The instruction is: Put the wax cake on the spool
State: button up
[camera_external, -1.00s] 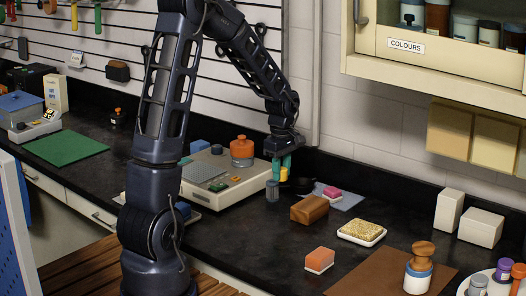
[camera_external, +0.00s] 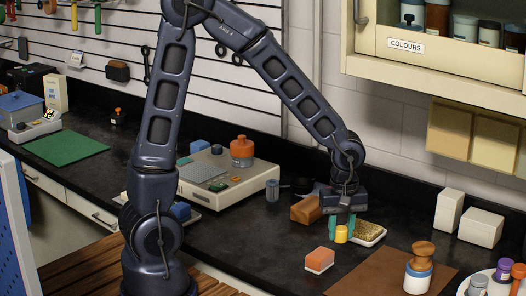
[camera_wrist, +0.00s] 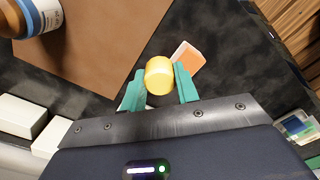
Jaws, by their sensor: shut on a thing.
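A yellow, short cylinder, which I take as the wax cake (camera_external: 341,234), is held between the teal fingers of my gripper (camera_external: 342,228). It also shows in the wrist view (camera_wrist: 159,75) between the two fingertips (camera_wrist: 160,86). It is held above the dark bench, left of the brown mat. A wooden spool-shaped piece (camera_external: 423,249) sits on top of a white jar with a blue band (camera_external: 418,278), on the mat to the right of my gripper. I cannot tell for sure that this piece is the spool. The jar shows partly in the wrist view (camera_wrist: 45,14), cut off by the edge.
An orange and white block (camera_external: 319,260) lies in front of my gripper. A dish with a crumbly tan slab (camera_external: 370,232) and a wooden block (camera_external: 305,209) are close by. White boxes (camera_external: 480,227) stand at the back right. The brown mat (camera_external: 375,272) has free room left of the jar.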

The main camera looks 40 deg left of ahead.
jog(key=w+d+m, duration=0.1)
jog(key=d, duration=0.4)
notch_tip(320, 180, up, 22)
send_over(424, 247)
jog(key=shift+n, duration=0.3)
notch_tip(424, 247, down, 19)
jog(key=shift+f, duration=0.15)
jog(key=o, duration=0.9)
jog(key=shift+f, duration=0.1)
jog(key=shift+o, duration=0.2)
